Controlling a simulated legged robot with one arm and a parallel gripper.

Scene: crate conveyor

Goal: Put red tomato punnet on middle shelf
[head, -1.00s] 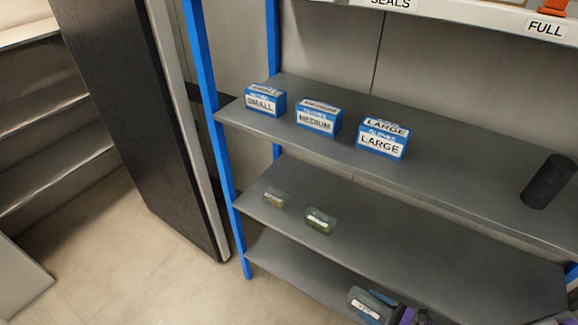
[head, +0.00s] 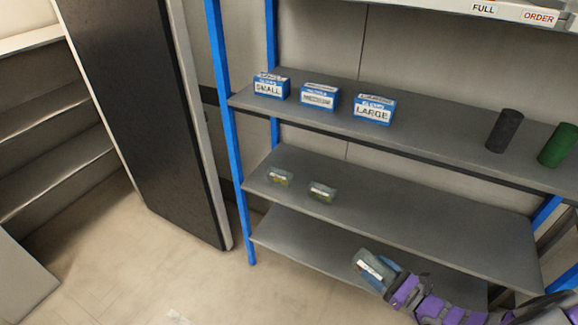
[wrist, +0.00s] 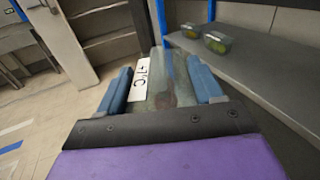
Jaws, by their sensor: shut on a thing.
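My gripper (head: 387,272) is low at the front of the shelf rack, shut on a clear punnet (head: 370,264) with a white label. In the wrist view the punnet (wrist: 172,78) sits between the two blue fingers; its contents look dim, with a faint reddish patch. The shelf below the glove boxes (head: 420,205) carries two small clear punnets at its left end, one with yellowish contents (head: 279,177) and one with greenish contents (head: 322,191). The held punnet is in front of this shelf's edge and apart from those two.
The shelf above holds glove boxes (head: 318,96), a black roll (head: 504,130) and a green roll (head: 557,145). A lower shelf (head: 300,246) shows beneath. A blue post (head: 228,140) bounds the rack at left, beside a dark panel (head: 140,120). The right of the punnet shelf is clear.

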